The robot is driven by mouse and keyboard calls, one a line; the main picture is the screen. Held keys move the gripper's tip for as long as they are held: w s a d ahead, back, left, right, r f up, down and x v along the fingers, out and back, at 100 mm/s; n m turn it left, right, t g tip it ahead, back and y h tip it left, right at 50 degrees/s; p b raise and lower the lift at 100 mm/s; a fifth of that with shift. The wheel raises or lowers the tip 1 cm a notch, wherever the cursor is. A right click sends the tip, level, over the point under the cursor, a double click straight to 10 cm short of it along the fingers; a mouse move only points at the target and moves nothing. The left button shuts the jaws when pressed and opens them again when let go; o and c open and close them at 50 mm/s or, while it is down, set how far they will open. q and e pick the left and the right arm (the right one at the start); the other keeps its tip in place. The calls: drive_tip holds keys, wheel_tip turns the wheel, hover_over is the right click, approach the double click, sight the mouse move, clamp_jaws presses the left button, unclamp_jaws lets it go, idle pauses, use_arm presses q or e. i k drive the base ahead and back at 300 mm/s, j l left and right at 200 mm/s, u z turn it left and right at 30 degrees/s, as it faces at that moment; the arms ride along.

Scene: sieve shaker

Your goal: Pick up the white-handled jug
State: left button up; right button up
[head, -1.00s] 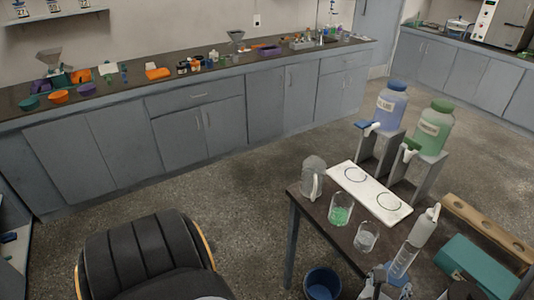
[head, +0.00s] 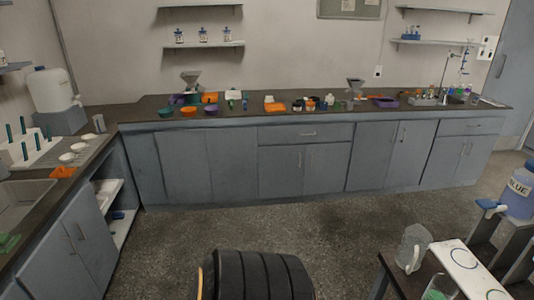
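The white-handled jug (head: 411,247) is a clear, greyish vessel with a white handle on its lower side. It stands upright on the dark table at the lower right of the head view, beside a white board (head: 464,262) with ring marks. No gripper shows in the head view, so neither is near the jug in this picture.
A beaker with green liquid (head: 438,289) stands in front of the jug, cut by the lower edge. A blue jug-like container (head: 518,193) sits on a stand at the right. Open floor (head: 330,215) lies behind.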

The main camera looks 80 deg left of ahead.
sight(416, 241)
drive_tip(key=u, duration=1.45)
